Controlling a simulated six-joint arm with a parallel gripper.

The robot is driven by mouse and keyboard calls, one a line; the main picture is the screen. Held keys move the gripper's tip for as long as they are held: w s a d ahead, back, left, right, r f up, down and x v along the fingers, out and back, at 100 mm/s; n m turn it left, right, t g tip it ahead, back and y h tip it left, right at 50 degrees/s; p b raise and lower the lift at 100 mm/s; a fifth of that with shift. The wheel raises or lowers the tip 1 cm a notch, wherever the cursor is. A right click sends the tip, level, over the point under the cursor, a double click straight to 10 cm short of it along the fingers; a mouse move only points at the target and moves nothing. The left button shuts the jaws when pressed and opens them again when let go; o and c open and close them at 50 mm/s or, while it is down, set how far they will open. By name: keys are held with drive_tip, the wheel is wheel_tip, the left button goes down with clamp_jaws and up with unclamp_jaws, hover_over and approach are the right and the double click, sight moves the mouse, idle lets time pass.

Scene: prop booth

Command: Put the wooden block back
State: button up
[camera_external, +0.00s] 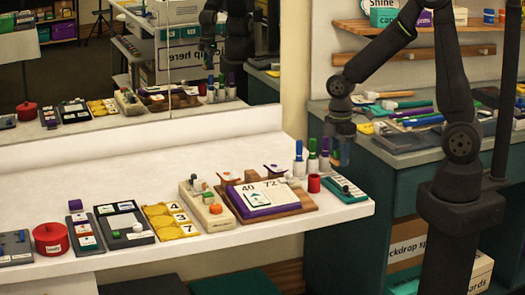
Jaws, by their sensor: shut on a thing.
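My gripper (340,143) hangs above the right end of the white shelf, over a teal board (352,197). It is shut on a small brownish thing, which looks like the wooden block (342,157). The fingers hide most of it, and its exact shape is too small to tell. The teal board has a pale strip with dark marks. A red cup (314,183) stands at the board's left. Several white bottles with coloured tops (298,163) stand just left of my gripper.
A wooden board (296,206) with number cards and a purple tray lies left of the red cup. A beige box (208,210), yellow card tray (160,222), grey tray (130,235) and red pot (51,238) continue leftward. A mirror behind reflects them. A tool-covered counter (420,155) is at right.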

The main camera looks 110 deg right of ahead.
drive_tip(key=s+d+r, duration=0.1)
drive_tip(key=s, duration=0.5)
hover_over(328, 203)
wheel_tip(328, 203, down, 7)
drive_tip(key=shift+r, duration=0.1)
drive_tip(key=shift+a+f, duration=0.1)
drive_tip(key=shift+f, duration=1.95)
drive_tip(key=shift+f, duration=0.15)
drive_tip(key=o, duration=0.9)
wheel_tip(328, 203, up, 12)
drive_tip(key=shift+r, duration=0.2)
drive_tip(key=shift+f, duration=0.1)
